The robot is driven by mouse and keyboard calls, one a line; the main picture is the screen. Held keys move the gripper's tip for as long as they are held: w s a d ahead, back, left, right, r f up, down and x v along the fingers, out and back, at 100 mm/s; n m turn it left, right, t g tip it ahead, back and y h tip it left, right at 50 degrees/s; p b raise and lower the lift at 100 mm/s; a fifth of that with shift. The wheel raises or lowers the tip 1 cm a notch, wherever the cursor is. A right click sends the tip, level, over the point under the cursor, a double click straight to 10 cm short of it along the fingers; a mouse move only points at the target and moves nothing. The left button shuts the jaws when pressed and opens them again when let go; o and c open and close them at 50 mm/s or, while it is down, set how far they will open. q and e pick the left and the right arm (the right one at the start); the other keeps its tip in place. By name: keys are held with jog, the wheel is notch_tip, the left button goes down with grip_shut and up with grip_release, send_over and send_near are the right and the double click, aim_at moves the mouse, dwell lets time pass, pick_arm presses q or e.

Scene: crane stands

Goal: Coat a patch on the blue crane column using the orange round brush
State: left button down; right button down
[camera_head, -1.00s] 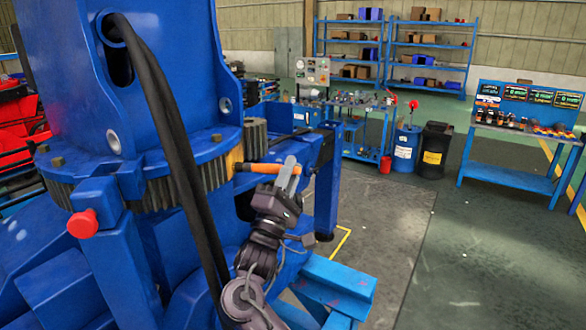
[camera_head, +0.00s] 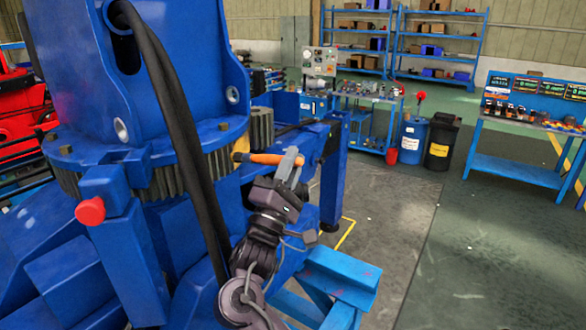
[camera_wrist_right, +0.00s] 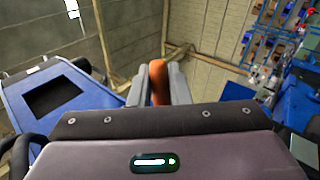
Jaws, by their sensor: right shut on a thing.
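The blue crane column (camera_head: 185,45) rises at the left in the head view, above a toothed ring (camera_head: 195,172). A yellow-orange area (camera_head: 232,137) shows on the right side of this ring. The brush (camera_head: 262,158) has an orange handle and lies nearly level, its tip pointing left towards the ring. I cannot tell if the tip touches it. My right gripper (camera_head: 287,162) is shut on the handle, right of the ring. In the right wrist view, the orange brush handle (camera_wrist_right: 158,82) stands between the two grey fingers. My left gripper is not in view.
A thick black hose (camera_head: 178,125) hangs in front of the column. A red knob (camera_head: 90,211) sticks out at the lower left. A small toothed pinion (camera_head: 262,128) stands behind the brush. Blue frame parts (camera_head: 340,275) lie to the right.

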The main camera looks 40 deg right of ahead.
jog(key=shift+w+d, duration=3.2)
jog(key=shift+d, duration=1.15)
jog(key=shift+s+a+r, duration=0.1)
jog(key=shift+s+a, duration=1)
jog(key=shift+a, duration=0.35)
jog(key=shift+s+a+f, duration=0.1)
jog(key=shift+s+a, duration=1.05)
jog(key=shift+a, duration=0.35)
jog(key=shift+s+a+r, duration=0.1)
jog(key=shift+s+a, duration=1)
jog(key=shift+a, duration=0.35)
jog(key=shift+d, duration=0.1)
jog(key=shift+s+d, duration=0.95)
jog(key=shift+s, duration=0.35)
jog(key=shift+s+d, duration=0.8)
jog(key=shift+s, duration=0.3)
